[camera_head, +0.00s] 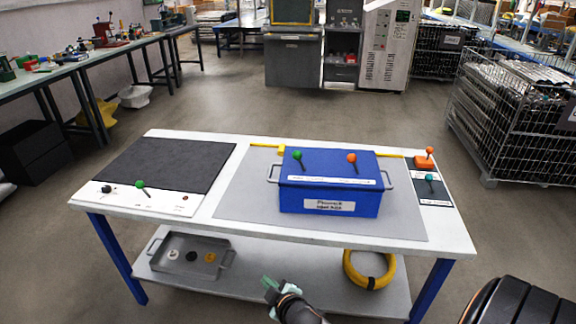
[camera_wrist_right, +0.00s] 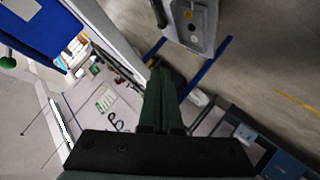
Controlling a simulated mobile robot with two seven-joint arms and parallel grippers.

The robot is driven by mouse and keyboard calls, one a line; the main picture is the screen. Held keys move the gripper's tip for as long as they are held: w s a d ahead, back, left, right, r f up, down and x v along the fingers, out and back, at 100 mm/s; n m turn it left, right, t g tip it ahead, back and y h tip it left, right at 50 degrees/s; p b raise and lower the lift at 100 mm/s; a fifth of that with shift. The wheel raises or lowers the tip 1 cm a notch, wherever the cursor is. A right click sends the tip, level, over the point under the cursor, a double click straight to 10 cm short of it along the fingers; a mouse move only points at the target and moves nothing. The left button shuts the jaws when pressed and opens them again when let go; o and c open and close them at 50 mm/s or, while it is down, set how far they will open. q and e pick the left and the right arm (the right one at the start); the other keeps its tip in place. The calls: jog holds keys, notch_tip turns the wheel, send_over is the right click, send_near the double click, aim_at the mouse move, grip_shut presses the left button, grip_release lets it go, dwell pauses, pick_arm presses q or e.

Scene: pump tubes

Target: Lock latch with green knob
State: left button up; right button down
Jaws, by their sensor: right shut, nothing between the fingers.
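A blue box (camera_head: 330,195) with grey side handles stands on the white table. A green-knobbed lever (camera_head: 297,155) and an orange-knobbed lever (camera_head: 352,158) rise from its top. Another green knob (camera_head: 140,184) stands on the white front strip of the left panel. My right gripper (camera_head: 270,284) is low in front of the table, apart from the box and knobs. In the right wrist view its fingers (camera_wrist_right: 160,100) are together and empty. A green knob (camera_wrist_right: 8,62) shows at that view's left edge by a blue surface. My left gripper is not visible.
An orange-knobbed block (camera_head: 425,162) and a teal knob (camera_head: 429,177) are at the table's right end. The lower shelf holds a metal tray (camera_head: 160,262) and a yellow hose coil (camera_head: 350,278). The table's front edge lies between my right gripper and the box.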

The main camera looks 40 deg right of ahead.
pick_arm(q)
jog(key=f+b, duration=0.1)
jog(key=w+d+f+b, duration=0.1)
jog(key=b, duration=0.1)
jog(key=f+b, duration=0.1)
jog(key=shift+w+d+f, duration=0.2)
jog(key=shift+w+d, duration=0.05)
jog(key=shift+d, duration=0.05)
pick_arm(e)
jog(key=w+d+r+n+t+h, duration=0.2)
jog(key=w+d+r+h, duration=0.6)
jog(key=w+d+r, duration=0.7)
notch_tip(320, 180, up, 4)
jog(key=shift+w+d+f+t+h, duration=0.1)
jog(key=shift+w+d+t+h, duration=0.25)
jog(key=shift+w, duration=0.35)
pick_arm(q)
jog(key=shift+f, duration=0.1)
pick_arm(e)
jog(key=shift+w, duration=0.1)
